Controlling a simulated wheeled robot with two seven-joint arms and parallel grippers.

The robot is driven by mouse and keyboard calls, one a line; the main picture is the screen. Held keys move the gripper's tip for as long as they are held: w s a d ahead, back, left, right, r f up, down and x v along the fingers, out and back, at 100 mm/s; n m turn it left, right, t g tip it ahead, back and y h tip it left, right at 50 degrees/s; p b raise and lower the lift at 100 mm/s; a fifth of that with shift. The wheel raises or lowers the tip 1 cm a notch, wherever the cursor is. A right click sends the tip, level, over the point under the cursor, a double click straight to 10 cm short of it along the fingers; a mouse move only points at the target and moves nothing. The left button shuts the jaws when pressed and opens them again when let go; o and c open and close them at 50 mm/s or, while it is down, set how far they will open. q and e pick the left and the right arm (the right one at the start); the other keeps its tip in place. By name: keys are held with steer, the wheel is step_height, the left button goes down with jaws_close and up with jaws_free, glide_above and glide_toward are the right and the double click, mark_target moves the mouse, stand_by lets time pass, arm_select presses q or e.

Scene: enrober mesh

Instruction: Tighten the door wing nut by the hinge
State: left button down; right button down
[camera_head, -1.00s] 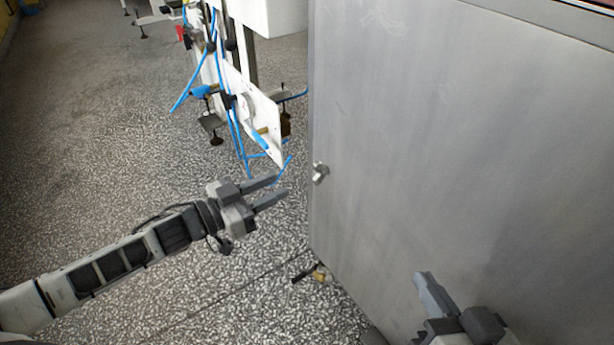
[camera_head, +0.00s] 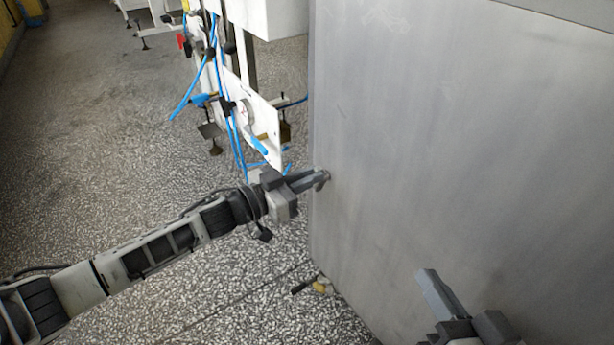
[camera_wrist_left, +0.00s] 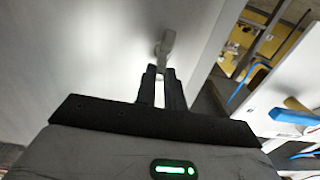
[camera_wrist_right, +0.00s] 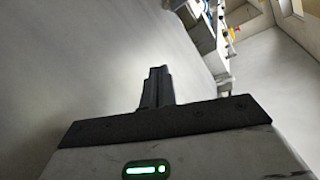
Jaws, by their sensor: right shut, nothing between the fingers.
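The wing nut (camera_head: 323,176) is a small grey metal piece near the left edge of the steel door panel (camera_head: 450,150). My left gripper (camera_head: 318,179) reaches it from the left, with its fingertips at the nut. In the left wrist view the nut (camera_wrist_left: 166,42) rises from between the fingertips (camera_wrist_left: 161,70). The narrow gap between these fingers matches the nut's lower part, so they look shut on it. My right gripper (camera_head: 428,280) is shut and empty in front of the panel, lower right. Its closed fingers also show in the right wrist view (camera_wrist_right: 158,72).
A white frame (camera_head: 262,125) with blue hoses stands on the floor left of the door's edge. A small dark and yellow object (camera_head: 320,287) lies by the panel's bottom. The speckled floor (camera_head: 110,160) at left is open.

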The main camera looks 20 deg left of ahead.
steer(key=shift+f, duration=0.15)
arm_select(q)
steer(key=m, duration=0.1)
steer(key=m+p, duration=0.2)
steer(key=m, duration=0.1)
steer(key=shift+s+d, duration=0.25)
steer(key=shift+d+f+m+p, duration=0.1)
steer(key=shift+m+p, duration=0.2)
steer(key=shift+m, duration=0.7)
steer(key=m, duration=0.3)
steer(key=shift+s+d+f+m, duration=0.2)
steer(key=shift+f+m, duration=0.05)
steer(key=shift+m, duration=0.05)
steer(key=m, duration=0.2)
steer(key=f+m, duration=0.1)
steer(key=m, duration=0.2)
steer(key=shift+s+d, duration=0.15)
steer(key=shift+f+m+b, duration=0.1)
steer(key=shift+m+b, duration=0.35)
steer(key=shift+m, duration=0.65)
steer(key=shift+f+m, duration=0.1)
steer(key=shift+m, duration=0.5)
arm_select(e)
steer(key=shift+s+d+f+n, duration=0.15)
steer(key=shift+d+f+n, duration=0.05)
steer(key=shift+f+n, duration=0.1)
